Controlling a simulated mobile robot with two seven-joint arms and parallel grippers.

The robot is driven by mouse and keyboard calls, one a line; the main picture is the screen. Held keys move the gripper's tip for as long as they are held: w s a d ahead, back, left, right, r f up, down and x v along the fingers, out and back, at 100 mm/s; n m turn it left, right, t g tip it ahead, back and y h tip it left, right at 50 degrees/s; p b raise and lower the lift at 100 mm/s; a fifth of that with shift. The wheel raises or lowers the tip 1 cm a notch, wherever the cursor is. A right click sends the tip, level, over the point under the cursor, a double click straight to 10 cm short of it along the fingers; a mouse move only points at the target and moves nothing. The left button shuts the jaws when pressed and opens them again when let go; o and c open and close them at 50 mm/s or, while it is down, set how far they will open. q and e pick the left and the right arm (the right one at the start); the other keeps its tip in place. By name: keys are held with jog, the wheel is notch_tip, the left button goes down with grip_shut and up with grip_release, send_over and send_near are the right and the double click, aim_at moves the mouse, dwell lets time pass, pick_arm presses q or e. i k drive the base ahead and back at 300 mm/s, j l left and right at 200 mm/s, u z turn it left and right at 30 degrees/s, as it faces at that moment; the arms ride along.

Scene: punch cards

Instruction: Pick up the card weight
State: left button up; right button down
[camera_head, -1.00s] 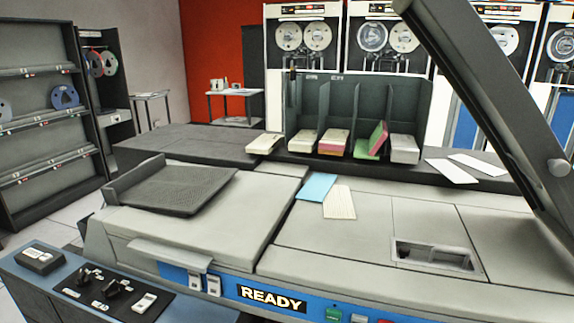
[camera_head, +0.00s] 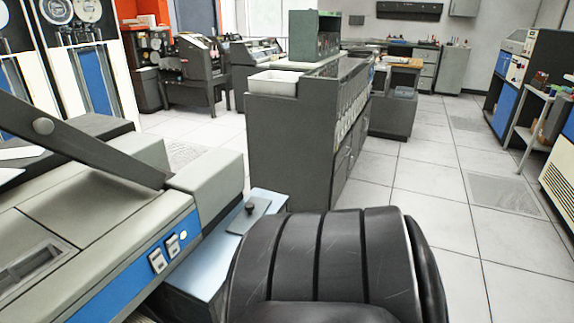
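A flat dark grey plate with a black knob on top (camera_head: 249,214) lies on a pale blue shelf (camera_head: 262,201) at the end of the card machine, left of the middle. It looks like the card weight. It lies flat, and nothing holds it. Neither of my grippers is in view.
The grey and blue card machine (camera_head: 85,245) fills the left, with a slanted dark bar over it. A black ribbed padded chair back (camera_head: 330,255) stands close in front. A grey cabinet (camera_head: 285,140) with a white bin (camera_head: 272,83) stands behind. Tiled floor (camera_head: 440,240) is open at right.

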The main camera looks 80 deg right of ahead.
aim_at(256, 207)
jog(key=z, duration=2.3)
